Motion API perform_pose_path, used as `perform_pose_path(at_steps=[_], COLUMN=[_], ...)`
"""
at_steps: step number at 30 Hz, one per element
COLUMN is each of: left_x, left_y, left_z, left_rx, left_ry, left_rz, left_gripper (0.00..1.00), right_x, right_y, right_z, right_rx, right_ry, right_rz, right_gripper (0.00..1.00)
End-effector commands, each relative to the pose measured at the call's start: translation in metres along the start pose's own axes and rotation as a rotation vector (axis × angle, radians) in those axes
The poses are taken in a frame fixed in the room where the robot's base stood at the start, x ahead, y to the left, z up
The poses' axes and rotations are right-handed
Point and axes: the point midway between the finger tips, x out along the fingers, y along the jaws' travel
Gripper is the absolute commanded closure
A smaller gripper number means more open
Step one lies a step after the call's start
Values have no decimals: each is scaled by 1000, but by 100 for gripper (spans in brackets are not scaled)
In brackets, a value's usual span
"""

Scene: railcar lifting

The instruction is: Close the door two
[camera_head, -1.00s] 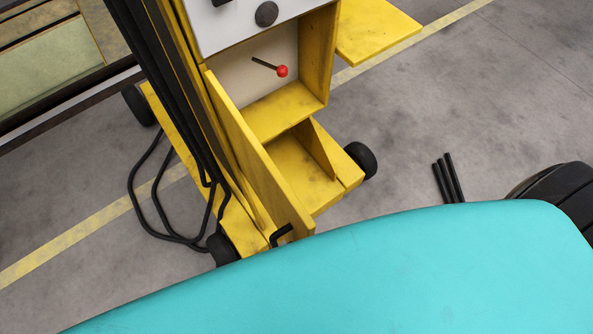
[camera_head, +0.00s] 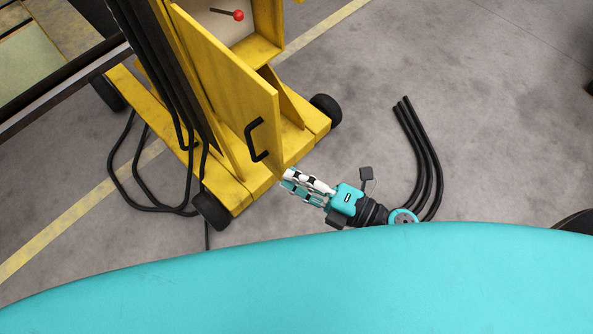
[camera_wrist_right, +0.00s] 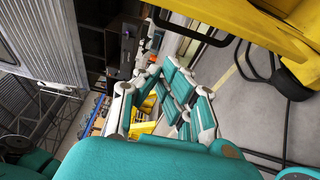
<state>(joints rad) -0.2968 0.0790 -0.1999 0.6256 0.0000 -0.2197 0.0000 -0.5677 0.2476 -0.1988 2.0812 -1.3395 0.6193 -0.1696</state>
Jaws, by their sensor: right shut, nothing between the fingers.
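A yellow door panel (camera_head: 225,85) stands swung open from the yellow lifting column in the head view. Its black handle (camera_head: 257,139) is near the free end. My right gripper (camera_head: 289,181) is shut and empty, just below the handle, close to the door's lower corner. I cannot tell whether it touches the door. In the wrist view, the fingers of the right gripper (camera_wrist_right: 163,68) come together with nothing held. A yellow panel (camera_wrist_right: 260,25) with a black handle (camera_wrist_right: 188,36) shows beyond them. My left gripper is not in view.
The open compartment holds a red-knobbed lever (camera_head: 238,15). Black wheels (camera_head: 326,109) and a yellow base (camera_head: 235,185) stand below. Black hoses (camera_head: 425,150) lie on the right, and looped cables (camera_head: 120,180) on the left. Grey floor (camera_head: 490,110) is open to the right.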

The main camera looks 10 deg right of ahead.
Motion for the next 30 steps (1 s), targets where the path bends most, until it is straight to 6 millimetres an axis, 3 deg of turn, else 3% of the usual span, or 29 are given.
perform_pose_path(at_steps=[4, 12, 19, 30], left_x=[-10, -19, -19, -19], left_y=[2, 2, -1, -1], left_z=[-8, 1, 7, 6], left_rx=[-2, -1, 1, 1], left_ry=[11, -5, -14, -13], left_rz=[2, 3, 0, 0], left_gripper=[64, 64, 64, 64], right_x=[31, 88, 75, 72], right_y=[4, 4, 0, 0], right_z=[0, 1, 31, 38], right_rx=[2, 5, 3, 5], right_ry=[-1, -2, -3, -2], right_rz=[6, 5, -1, -1], right_gripper=[100, 100, 100, 100])
